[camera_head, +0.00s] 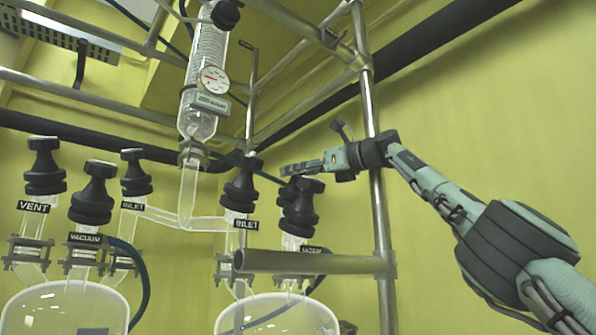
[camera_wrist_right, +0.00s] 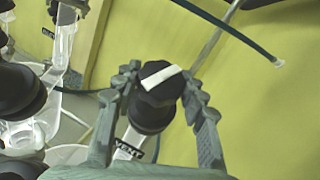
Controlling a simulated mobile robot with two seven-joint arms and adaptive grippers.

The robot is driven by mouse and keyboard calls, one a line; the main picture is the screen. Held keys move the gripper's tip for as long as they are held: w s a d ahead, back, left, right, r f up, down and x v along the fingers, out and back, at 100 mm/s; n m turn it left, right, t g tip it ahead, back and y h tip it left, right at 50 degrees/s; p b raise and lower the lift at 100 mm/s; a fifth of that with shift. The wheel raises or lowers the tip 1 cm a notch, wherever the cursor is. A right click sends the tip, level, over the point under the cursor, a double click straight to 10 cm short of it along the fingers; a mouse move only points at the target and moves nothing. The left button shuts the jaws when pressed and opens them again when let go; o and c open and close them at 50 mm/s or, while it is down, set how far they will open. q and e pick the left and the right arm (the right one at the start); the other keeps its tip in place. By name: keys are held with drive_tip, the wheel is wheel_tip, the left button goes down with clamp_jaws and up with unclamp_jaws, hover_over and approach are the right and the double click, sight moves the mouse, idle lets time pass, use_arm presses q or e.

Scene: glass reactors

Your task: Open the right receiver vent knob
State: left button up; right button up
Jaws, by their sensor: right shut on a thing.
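The right receiver vent knob (camera_wrist_right: 157,95) is black with a white bar across its top and a VENT label (camera_wrist_right: 128,150) beneath it in the right wrist view. My right gripper (camera_wrist_right: 158,84) has one finger on each side of the knob's top and is shut on it. In the head view, my right gripper (camera_head: 290,169) reaches in from the right to the top of the right receiver's knobs. There the vent knob is mostly hidden behind the black vacuum knob (camera_head: 301,210). My left gripper is in neither view.
The right receiver (camera_head: 278,316) also carries an inlet knob (camera_head: 241,186). A horizontal metal bar (camera_head: 310,262) and an upright pole (camera_head: 380,220) stand close to my right arm. The left receiver (camera_head: 65,306) has its own vent, vacuum and inlet knobs. A glass condenser (camera_head: 205,60) rises between them.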

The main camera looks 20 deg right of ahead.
drive_tip(key=o, duration=1.2)
drive_tip(key=shift+c, duration=0.2)
